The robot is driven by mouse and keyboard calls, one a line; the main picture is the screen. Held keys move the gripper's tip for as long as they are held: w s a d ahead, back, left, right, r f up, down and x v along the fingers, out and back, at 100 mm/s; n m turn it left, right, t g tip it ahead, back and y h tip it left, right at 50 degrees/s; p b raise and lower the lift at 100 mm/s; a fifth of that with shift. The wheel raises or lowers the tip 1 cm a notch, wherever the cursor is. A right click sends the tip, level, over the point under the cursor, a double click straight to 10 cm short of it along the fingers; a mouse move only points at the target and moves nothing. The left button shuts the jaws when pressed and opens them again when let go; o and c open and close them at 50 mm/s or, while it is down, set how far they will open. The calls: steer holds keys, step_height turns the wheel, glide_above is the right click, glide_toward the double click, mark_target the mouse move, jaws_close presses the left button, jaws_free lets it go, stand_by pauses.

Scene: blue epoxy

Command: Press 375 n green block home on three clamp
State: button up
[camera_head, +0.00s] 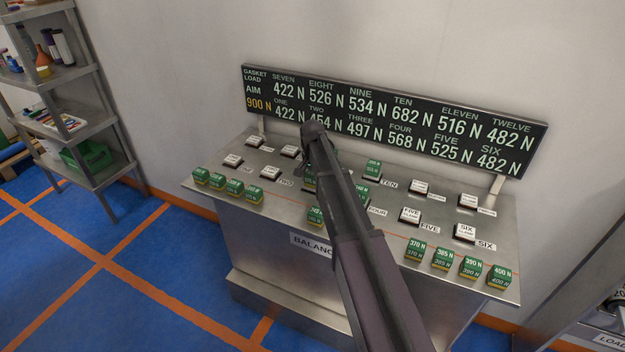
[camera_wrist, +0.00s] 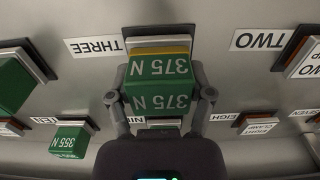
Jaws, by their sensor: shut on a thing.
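My gripper (camera_wrist: 160,97) is shut on the green 375 N block (camera_wrist: 160,83), one finger on each side, in the wrist view. The block has an orange-yellow band at its base. It is at three clamp (camera_wrist: 160,32), whose dark base shows just beyond it, beside the THREE label (camera_wrist: 95,47). I cannot tell whether the block is fully seated.
Green blocks sit on four clamp (camera_wrist: 12,85) and ten clamp (camera_wrist: 68,142). Two clamp (camera_wrist: 305,58) and eight clamp (camera_wrist: 258,127) are bare. Loose green blocks stand along the console's (camera_head: 265,235) front edge. A load board (camera_head: 390,120) stands behind, reading 497 N for three.

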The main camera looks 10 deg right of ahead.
steer(key=shift+f, duration=0.15)
steer(key=o, duration=1.1)
steer(key=shift+o, duration=0.2)
